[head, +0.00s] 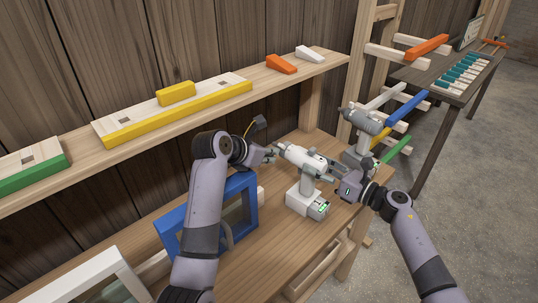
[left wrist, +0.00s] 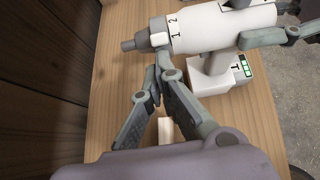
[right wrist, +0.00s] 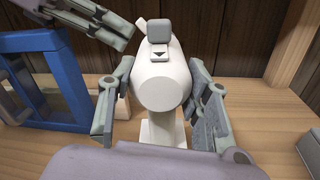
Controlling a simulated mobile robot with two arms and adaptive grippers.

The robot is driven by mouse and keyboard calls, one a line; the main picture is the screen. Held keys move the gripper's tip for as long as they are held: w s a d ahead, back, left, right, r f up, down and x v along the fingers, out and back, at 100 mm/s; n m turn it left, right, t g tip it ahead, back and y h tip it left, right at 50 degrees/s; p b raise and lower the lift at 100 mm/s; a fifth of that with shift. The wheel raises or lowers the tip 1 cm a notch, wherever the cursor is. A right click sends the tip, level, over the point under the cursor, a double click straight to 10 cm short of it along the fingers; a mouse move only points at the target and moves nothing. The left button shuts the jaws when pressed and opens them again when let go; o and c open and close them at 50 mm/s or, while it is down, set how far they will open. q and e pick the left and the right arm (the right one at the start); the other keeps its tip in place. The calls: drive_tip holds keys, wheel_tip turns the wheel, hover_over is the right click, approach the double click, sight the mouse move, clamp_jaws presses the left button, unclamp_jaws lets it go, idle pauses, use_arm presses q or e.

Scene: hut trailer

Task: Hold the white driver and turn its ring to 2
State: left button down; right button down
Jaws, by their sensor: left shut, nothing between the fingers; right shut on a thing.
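The white driver (head: 304,157) stands upright on its base (head: 307,204) on the wooden bench, its grey nose toward the left. In the left wrist view, the front ring (left wrist: 159,34) has a pale tab, which looks nearest to the 1 of the marks 1 and 2 (left wrist: 175,27) on the body. My right gripper (right wrist: 158,86) is shut on the driver's rear body, one finger on each side. My left gripper (left wrist: 161,68) is shut and empty, its fingertips close beside the ring. I cannot tell whether they touch it.
A blue frame (head: 253,207) stands on the bench left of the driver, near my left arm. A shelf (head: 205,119) with coloured blocks runs above the bench.

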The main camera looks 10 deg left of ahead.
use_arm(q)
drive_tip(key=shift+w+d+r, duration=0.1)
drive_tip(key=shift+w+r, duration=0.05)
drive_tip(key=shift+r, duration=0.3)
drive_tip(key=w+r+g, duration=0.1)
drive_tip(key=w+d+r+g+y, duration=0.1)
drive_tip(key=shift+r+g+y, duration=0.3)
drive_tip(key=shift+r+g, duration=0.05)
drive_tip(key=shift+g, duration=0.05)
idle(0.4)
drive_tip(key=shift+w+d, duration=0.1)
drive_tip(key=shift+r, duration=0.2)
idle(0.6)
wheel_tip(320, 180, up, 11)
drive_tip(key=s+a, duration=0.1)
drive_tip(key=s, duration=0.1)
idle(0.5)
drive_tip(key=shift+a, duration=0.1)
